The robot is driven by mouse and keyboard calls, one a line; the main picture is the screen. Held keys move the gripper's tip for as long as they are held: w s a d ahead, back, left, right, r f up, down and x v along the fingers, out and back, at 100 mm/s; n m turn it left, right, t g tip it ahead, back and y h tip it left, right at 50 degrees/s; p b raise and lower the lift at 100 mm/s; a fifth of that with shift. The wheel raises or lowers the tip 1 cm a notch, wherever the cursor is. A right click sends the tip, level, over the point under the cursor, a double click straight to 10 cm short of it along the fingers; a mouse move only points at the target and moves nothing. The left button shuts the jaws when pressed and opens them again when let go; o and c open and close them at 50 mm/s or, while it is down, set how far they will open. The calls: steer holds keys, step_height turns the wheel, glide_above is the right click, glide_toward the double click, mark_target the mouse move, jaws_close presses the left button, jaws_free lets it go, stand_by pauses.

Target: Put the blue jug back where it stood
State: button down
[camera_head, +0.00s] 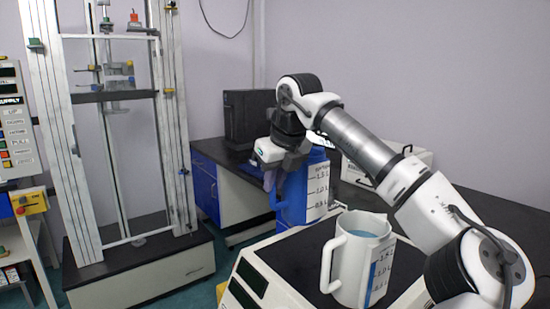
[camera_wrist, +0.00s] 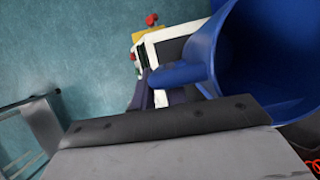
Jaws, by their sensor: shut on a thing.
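The blue jug (camera_head: 294,192) is upright in the middle of the head view, with a white scale strip on its right side. My gripper (camera_head: 271,182) is at its left side and shut on the jug's handle. In the wrist view the jug's round open mouth (camera_wrist: 262,58) fills the upper right, and its handle (camera_wrist: 182,76) runs left to the fingers. My gripper (camera_wrist: 158,98) shows there only in part. The jug's base is partly hidden, so I cannot tell whether it touches a surface.
A white jug (camera_head: 343,258) holding bluish liquid stands in front, close to the blue jug's lower right. A white device with a dark top (camera_head: 264,272) lies in the foreground. A dark-topped bench with blue drawers (camera_head: 206,187) is behind. A tall metal test frame (camera_head: 168,105) stands left.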

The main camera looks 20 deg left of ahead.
step_height(320, 180, down, 9)
steer(key=shift+f, duration=0.2)
stand_by(0.4)
steer(key=c, duration=1.8)
jaws_free()
steer(key=shift+f, duration=0.25)
steer(key=o, duration=0.4)
steer(key=shift+r, duration=0.15)
steer(key=v, duration=1.2)
